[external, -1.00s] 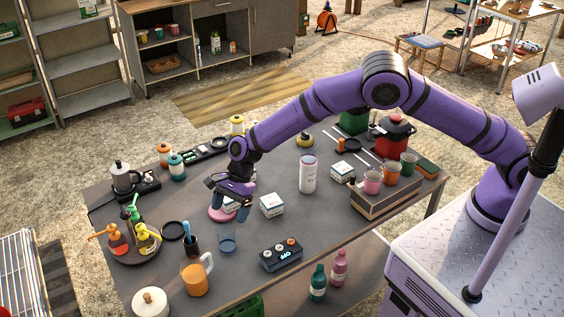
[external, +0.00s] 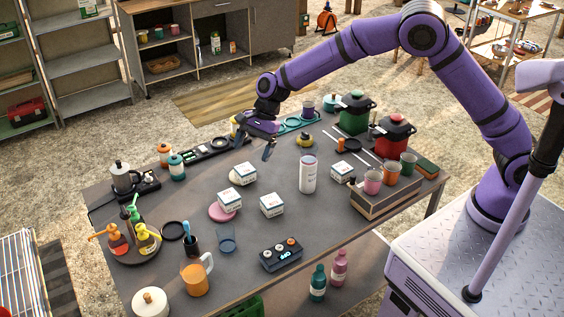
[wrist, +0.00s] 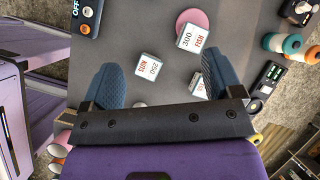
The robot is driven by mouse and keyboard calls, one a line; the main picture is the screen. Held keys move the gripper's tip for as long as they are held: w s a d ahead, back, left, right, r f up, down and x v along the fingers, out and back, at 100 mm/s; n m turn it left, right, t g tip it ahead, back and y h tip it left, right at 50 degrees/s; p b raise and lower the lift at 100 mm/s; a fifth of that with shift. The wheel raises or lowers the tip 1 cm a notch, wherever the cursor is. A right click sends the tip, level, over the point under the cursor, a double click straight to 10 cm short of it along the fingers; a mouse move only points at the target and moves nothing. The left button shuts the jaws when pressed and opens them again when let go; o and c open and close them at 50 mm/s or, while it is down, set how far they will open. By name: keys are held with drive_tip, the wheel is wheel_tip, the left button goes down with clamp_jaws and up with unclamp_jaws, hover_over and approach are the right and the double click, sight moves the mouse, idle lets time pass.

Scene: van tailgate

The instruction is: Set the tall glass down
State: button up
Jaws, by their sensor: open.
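I cannot make out the glass in the wrist view. My gripper (external: 254,146) is raised above the table's back half, well behind the glass and apart from it. Its two blue-grey fingers are spread with nothing between them, as the wrist view also shows (wrist: 160,62).
A white box (external: 229,200) sits on the pink disc; other white boxes (external: 243,174) (external: 272,205) stand near. A dark control box (external: 281,254) and orange mug (external: 195,278) flank the glass. Bare tabletop lies left of the pink disc.

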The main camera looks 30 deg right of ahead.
drive_tip(key=d+r+n+t, duration=0.2)
drive_tip(key=d+r+n, duration=0.1)
drive_tip(key=d+r, duration=1.1)
drive_tip(key=s+d+r+n+t+h, duration=0.1)
drive_tip(key=s+d+r+n, duration=0.2)
drive_tip(key=d, duration=0.6)
drive_tip(key=s+d+r+t, duration=0.1)
drive_tip(key=s+d+r, duration=0.35)
drive_tip(key=d, duration=0.55)
drive_tip(key=s+d+n+t+h, duration=0.2)
drive_tip(key=s+d+n+h, duration=0.2)
drive_tip(key=s+d, duration=1.6)
drive_tip(key=s+n, duration=0.1)
drive_tip(key=s, duration=0.1)
drive_tip(key=shift+s+d+n+t+h, duration=0.3)
drive_tip(key=shift+n, duration=0.1)
